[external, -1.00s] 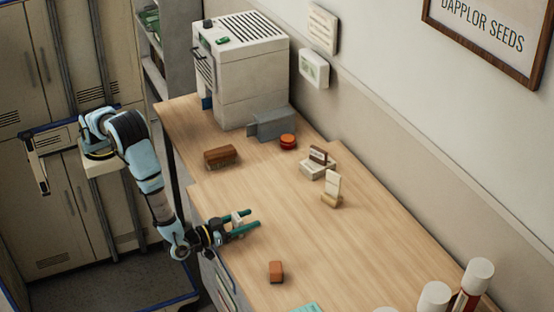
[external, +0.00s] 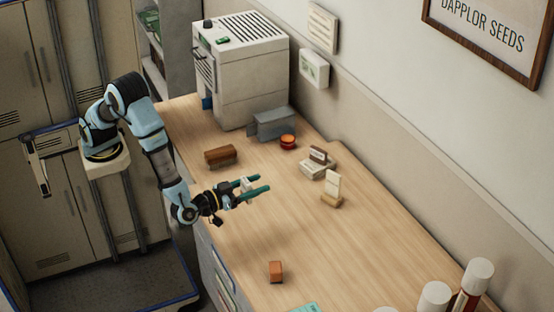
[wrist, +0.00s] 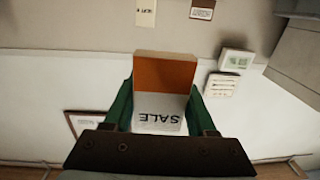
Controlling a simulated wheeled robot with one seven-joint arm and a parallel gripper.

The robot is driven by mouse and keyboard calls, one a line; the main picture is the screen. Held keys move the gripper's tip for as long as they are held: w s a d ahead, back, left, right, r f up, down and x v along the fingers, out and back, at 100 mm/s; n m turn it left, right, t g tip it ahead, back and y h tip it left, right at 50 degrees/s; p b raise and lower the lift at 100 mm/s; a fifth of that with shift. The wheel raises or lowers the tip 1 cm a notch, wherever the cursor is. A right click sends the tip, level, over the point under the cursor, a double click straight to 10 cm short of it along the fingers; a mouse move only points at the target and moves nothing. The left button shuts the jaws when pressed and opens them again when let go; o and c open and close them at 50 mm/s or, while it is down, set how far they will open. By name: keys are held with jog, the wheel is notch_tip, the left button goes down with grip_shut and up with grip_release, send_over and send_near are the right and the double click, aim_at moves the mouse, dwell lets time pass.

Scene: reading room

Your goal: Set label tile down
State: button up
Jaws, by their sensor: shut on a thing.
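My gripper (external: 262,185) is above the wooden counter (external: 285,230), with its green fingers pointing right. In the wrist view the gripper (wrist: 163,100) is shut on a label tile (wrist: 160,112). The tile has a white part reading SALE, upside down in the picture, and an orange-brown part (wrist: 165,72). In the external view only a small pale piece shows between the fingers. A wooden block holding an upright cream card (external: 333,184) stands to the right of the fingers. A pale block with a brown card (external: 318,155) stands behind it.
A brown block (external: 220,156) and a small orange-brown block (external: 276,271) stand apart on the counter. A red round object (external: 288,141), a grey bracket (external: 270,125) and a large pale machine (external: 240,60) are at the back. White-capped tubes (external: 434,297) stand front right. The middle counter is clear.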

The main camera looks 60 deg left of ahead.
jog(key=w+a+p, duration=0.3)
jog(key=w+a, duration=1.6)
jog(key=a, duration=0.3)
jog(key=shift+m+h, duration=0.4)
jog(key=shift+h, duration=0.2)
jog(key=a+f, duration=0.1)
jog(key=a, duration=0.7)
jog(key=a+f+p, duration=0.1)
jog(key=a+f, duration=0.1)
jog(key=a, duration=0.6)
jog(key=a+f, duration=0.2)
jog(key=a, duration=0.6)
jog(key=shift+w+a+f+p, duration=0.1)
jog(key=shift+w+p, duration=0.05)
jog(key=shift+p, duration=0.25)
jog(key=shift+a, duration=0.15)
